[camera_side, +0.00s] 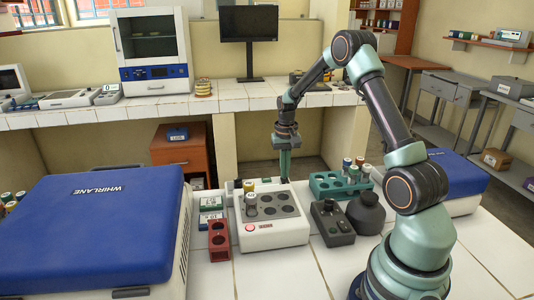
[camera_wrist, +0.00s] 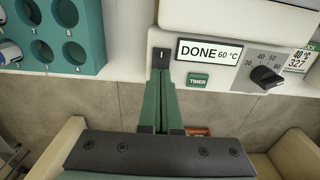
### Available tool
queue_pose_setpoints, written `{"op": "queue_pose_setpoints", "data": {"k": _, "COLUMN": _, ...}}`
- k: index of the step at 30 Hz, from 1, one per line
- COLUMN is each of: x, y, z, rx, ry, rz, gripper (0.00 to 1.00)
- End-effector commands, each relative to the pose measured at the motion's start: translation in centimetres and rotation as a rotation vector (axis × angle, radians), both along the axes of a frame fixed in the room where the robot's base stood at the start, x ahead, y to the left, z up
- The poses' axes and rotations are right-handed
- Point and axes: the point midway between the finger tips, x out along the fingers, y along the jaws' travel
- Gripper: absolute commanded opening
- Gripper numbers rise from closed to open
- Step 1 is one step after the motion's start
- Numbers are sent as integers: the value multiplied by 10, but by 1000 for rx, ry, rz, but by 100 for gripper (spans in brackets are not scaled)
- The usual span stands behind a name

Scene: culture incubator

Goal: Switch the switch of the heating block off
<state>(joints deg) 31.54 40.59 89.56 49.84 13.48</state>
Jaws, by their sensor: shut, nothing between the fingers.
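The heating block (camera_side: 294,233) is a white box on the tiled bench, with round wells in its grey top. In the wrist view its panel (camera_wrist: 222,84) carries a display (camera_wrist: 209,53) reading "DONE 60 °C". A small black switch (camera_wrist: 161,54) with a pale mark sits left of the display; which way it is set is not clear. My gripper (camera_wrist: 164,74) is shut and empty, with its green fingertips just below the switch; contact cannot be told. In the side view my gripper (camera_side: 285,178) points down at the block's far edge, and the switch is hidden there.
A green timer button (camera_wrist: 198,79) and a black dial (camera_wrist: 265,77) are right of my fingers. A teal rack (camera_side: 325,190) stands beside the block. A small dark device (camera_side: 332,222), a red rack (camera_side: 218,240) and a blue-lidded WHIRLANE box (camera_side: 95,225) are nearby.

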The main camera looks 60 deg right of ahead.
Motion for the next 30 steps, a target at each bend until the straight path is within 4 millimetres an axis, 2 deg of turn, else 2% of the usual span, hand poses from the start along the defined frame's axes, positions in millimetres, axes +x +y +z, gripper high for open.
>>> {"op": "queue_pose_setpoints", "data": {"k": 17, "x": 0, "y": 0, "z": -6, "rx": 1, "ry": 1, "rz": 0, "gripper": 0}}
{"op": "queue_pose_setpoints", "data": {"k": 30, "x": 0, "y": 0, "z": 25, "rx": -1, "ry": -1, "rz": 0, "gripper": 0}}
